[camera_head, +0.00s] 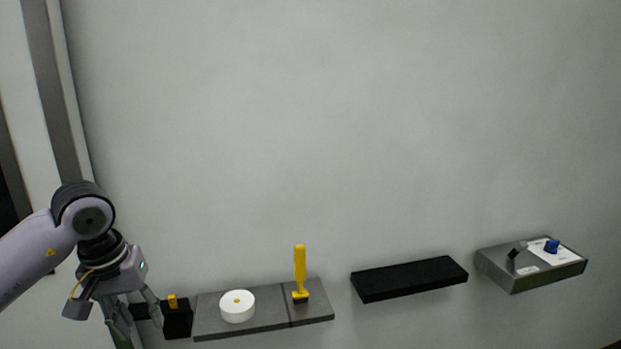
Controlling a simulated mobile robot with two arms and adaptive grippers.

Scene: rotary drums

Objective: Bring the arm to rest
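My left arm comes in from the left, and my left gripper (137,318) points down at the lower left. Its fingers are spread apart and nothing shows between them. It is just left of a small black block with a yellow top (173,301), overlapping the dark part beside it in the picture; I cannot tell whether they touch. My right gripper is not in view.
A grey shelf (262,301) on the wall bears a white drum (237,306) and an upright yellow handle (300,270). Right of it are an empty black shelf (410,277) and a grey box (530,265) with a black lever and blue knob. The wall above is clear.

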